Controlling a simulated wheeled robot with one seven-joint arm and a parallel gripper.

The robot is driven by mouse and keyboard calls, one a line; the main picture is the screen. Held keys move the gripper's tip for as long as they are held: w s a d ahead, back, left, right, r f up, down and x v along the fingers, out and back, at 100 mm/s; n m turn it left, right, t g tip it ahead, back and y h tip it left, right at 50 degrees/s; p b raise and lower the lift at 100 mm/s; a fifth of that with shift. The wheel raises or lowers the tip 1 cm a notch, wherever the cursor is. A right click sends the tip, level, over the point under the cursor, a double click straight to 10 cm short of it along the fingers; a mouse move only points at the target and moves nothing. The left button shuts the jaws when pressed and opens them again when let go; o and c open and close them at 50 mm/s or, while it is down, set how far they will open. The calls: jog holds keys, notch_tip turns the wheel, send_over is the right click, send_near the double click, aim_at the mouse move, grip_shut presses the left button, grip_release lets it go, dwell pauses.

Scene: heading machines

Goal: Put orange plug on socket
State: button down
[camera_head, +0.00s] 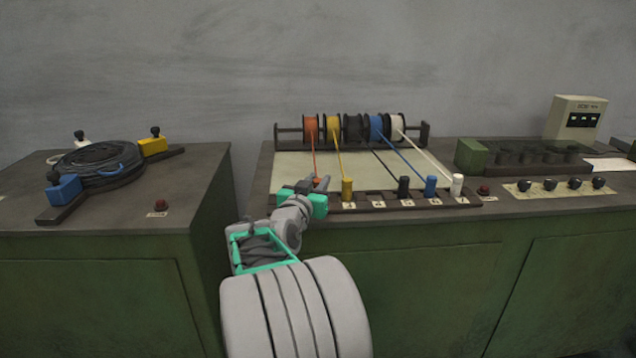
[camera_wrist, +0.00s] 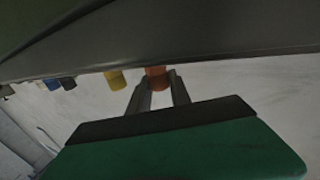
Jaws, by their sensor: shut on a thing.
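The orange plug (camera_wrist: 157,78) is between the two fingers of my gripper (camera_wrist: 162,84) in the wrist view, and the gripper is shut on it. In the head view my gripper (camera_head: 318,184) is at the left end of the dark socket strip (camera_head: 380,204), left of the yellow plug (camera_head: 347,190). An orange cord (camera_head: 313,160) runs from the orange spool (camera_head: 311,127) down to the gripper. My gripper mostly hides the plug and the strip's left end there. I cannot tell whether the plug touches a socket.
The black (camera_head: 403,187), blue (camera_head: 430,187) and white (camera_head: 457,184) plugs stand along the strip, with cords to the spool rack (camera_head: 427,133). A red button (camera_head: 483,190) is right of the strip. The pale board (camera_head: 290,170) behind is mostly bare.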

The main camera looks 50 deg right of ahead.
jog(key=c, duration=1.2)
grip_release()
jog(key=shift+r, duration=0.15)
jog(key=v, duration=1.2)
jog(key=shift+p, duration=0.3)
